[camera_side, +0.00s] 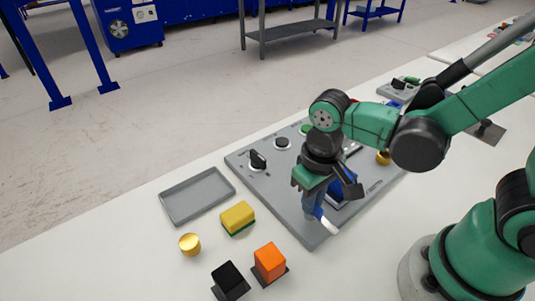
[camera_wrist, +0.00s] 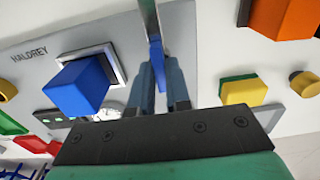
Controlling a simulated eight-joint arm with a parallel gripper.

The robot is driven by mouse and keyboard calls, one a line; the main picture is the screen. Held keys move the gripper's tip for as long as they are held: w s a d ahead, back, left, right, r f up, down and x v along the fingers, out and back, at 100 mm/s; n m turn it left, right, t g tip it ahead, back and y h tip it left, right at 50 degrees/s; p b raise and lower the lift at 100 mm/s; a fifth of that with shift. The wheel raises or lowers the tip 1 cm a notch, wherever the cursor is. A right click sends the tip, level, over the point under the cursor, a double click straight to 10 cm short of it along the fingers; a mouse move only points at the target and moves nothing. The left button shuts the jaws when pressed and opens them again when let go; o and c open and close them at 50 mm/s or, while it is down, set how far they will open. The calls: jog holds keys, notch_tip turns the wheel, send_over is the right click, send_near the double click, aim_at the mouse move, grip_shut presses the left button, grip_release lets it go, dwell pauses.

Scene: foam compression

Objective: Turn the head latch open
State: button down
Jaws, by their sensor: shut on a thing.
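The head latch seems to be the light lever (camera_side: 328,226) at the front edge of the grey panel (camera_side: 285,215). In the wrist view, a grey bar (camera_wrist: 148,18) with a blue part (camera_wrist: 157,52) runs down between my fingers. My gripper (camera_side: 314,208) points down over the panel's front part and is shut on this lever; its fingers (camera_wrist: 158,82) lie on both sides of the blue part. The lever's pivot is hidden by my gripper in the side view. A blue block (camera_wrist: 80,85) in a pale frame stands beside the fingers, apart from them.
The panel also bears a black knob (camera_side: 258,159), a dark round knob (camera_side: 282,143) and a gold knob (camera_side: 383,157). To its left are a grey tray (camera_side: 197,196), a yellow-green sponge (camera_side: 238,217), a gold cylinder (camera_side: 190,244), an orange block (camera_side: 270,261) and a black block (camera_side: 229,279).

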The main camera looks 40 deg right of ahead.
dwell(0.4)
jog(key=c, duration=0.8)
grip_release()
jog(key=shift+c, duration=0.2)
jog(key=shift+r, duration=0.1)
jog(key=shift+r, duration=2.7)
